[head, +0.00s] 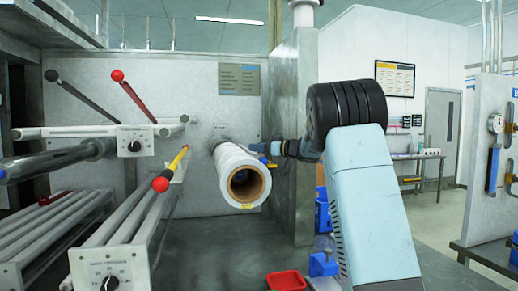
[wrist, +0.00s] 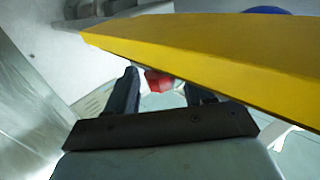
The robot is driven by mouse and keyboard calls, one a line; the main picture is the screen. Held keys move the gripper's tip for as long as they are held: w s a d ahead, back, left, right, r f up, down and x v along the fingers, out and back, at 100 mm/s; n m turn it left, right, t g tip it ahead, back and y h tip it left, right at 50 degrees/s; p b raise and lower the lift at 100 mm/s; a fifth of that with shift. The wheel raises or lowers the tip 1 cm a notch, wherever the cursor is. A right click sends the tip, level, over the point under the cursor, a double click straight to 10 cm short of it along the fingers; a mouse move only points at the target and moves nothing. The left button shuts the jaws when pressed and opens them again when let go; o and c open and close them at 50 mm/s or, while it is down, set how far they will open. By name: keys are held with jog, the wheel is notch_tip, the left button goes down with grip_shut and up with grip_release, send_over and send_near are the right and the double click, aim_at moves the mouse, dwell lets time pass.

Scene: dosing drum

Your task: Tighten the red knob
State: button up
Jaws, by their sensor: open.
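My gripper (wrist: 160,84) shows two dark fingers, spread apart. A small red piece (wrist: 158,84) shows between the fingers, partly hidden by a yellow bar; I cannot tell whether it is the red knob or whether a finger touches it. In the head view my gripper (head: 268,148) is small, pointing left beside the white roll, its fingertips unclear.
A yellow bar (wrist: 200,50) crosses close in front of the wrist camera. A white roll (head: 238,172) on a spindle sticks out left of my gripper. A metal column (head: 290,100) stands behind it. A red tray (head: 287,280) lies on the grey table below.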

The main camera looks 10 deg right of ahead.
jog(key=shift+w+a, duration=0.15)
jog(key=shift+c, duration=0.5)
jog(key=c, duration=0.8)
jog(key=shift+h, duration=0.3)
jog(key=m+t+h, duration=0.3)
jog(key=m+h, duration=0.1)
jog(key=shift+t+h, duration=0.3)
jog(key=shift+m+t+h, duration=0.8)
jog(key=shift+m+h, duration=1.1)
jog(key=shift+h, duration=1)
jog(key=shift+m+h, duration=0.7)
jog(key=shift+h, duration=0.4)
